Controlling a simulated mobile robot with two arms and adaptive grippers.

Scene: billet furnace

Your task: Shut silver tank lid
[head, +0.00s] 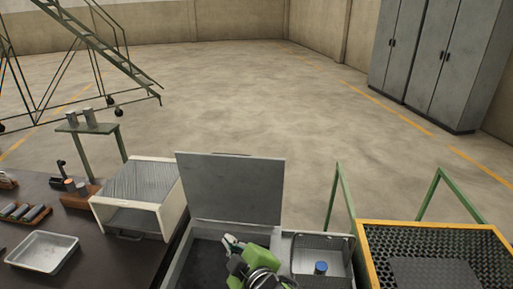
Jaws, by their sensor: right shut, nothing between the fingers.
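The silver tank (180,262) stands at the bottom centre of the head view. Its flat grey lid (235,188) is up, hinged at the tank's back edge and leaning slightly back. My right gripper (228,241), green with pale fingertips, is over the tank's opening, in front of the lid's lower part. It is shut and holds nothing. Its fingers point up and left, and I cannot tell whether they touch the lid. The gripper and arm hide part of the tank's dark inside. My left gripper is out of view.
A wire basket (340,246) with a blue-topped cylinder (321,268) is right of the tank. A yellow-framed grate (395,228) lies further right. A white open-fronted box (178,212) stands close on the left, on a dark table with a metal tray (42,236).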

